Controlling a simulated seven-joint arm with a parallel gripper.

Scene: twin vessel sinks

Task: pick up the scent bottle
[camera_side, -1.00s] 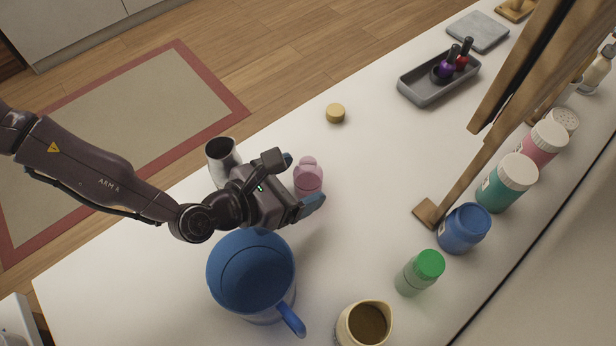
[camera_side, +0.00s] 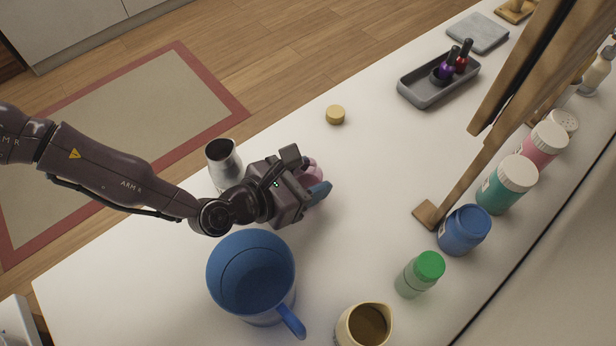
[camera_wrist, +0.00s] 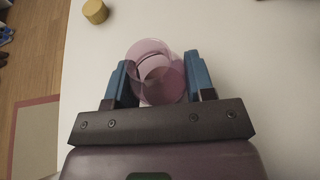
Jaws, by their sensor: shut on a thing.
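The scent bottle is a small pink translucent bottle (camera_side: 312,169), mostly hidden behind my gripper in the side view. In the wrist view the bottle (camera_wrist: 158,72) sits between the two blue fingers of my gripper (camera_wrist: 160,82). My gripper (camera_side: 315,178) is shut on the bottle from both sides. Whether the bottle's base touches the counter is hidden in the side view.
A metal cup (camera_side: 222,160) stands close behind my wrist, and a large blue mug (camera_side: 252,275) stands in front. A gold cap (camera_side: 335,114) lies beyond the bottle. A wooden stand (camera_side: 430,212), a blue jar (camera_side: 464,229) and a green-capped jar (camera_side: 419,273) are to the right.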

